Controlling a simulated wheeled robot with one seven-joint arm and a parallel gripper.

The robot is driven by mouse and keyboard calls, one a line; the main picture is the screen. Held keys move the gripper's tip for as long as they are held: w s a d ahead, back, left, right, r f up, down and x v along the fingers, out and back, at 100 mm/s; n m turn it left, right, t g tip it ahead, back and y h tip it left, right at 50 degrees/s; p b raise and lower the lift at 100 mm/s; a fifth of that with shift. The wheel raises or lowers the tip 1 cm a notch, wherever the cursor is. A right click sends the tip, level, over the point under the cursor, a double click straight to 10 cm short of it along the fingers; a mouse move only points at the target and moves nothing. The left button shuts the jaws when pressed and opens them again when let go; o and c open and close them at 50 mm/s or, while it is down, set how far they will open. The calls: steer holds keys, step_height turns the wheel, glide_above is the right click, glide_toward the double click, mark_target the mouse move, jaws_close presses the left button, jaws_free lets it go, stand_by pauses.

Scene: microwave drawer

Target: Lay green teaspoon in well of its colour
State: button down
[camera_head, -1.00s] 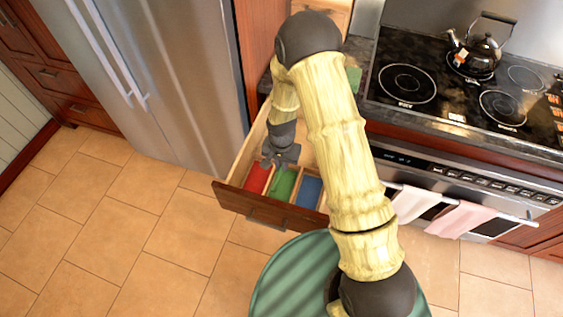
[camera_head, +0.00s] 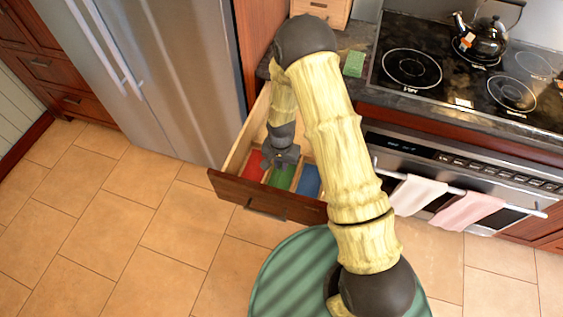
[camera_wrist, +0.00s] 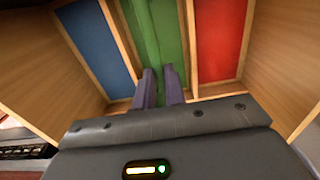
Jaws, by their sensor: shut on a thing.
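The green well (camera_head: 281,177) is the middle of three coloured wells in the open drawer (camera_head: 262,196). It also shows in the wrist view (camera_wrist: 174,30), between blue and red. My gripper (camera_head: 281,160) is over the wells, and its fingers (camera_wrist: 160,86) point at the green well in the wrist view. They are close together, shut on the green teaspoon (camera_wrist: 148,40), which shows as a slim green strip running along the well. It blends with the green floor, so I cannot tell whether it touches it. In the head view the gripper hides it.
The red well (camera_head: 252,170) and blue well (camera_head: 309,180) flank the green one, with thin wooden dividers between. The fridge (camera_head: 165,80) stands left of the drawer. The oven with towels (camera_head: 418,197) is to the right. A green block-like thing (camera_head: 354,64) lies on the counter.

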steer(key=shift+f+b, duration=1.5)
steer(key=shift+f, duration=0.9)
steer(key=c, duration=1.4)
jaws_free()
steer(key=shift+r+p, duration=4.15)
steer(key=shift+r, duration=1.9)
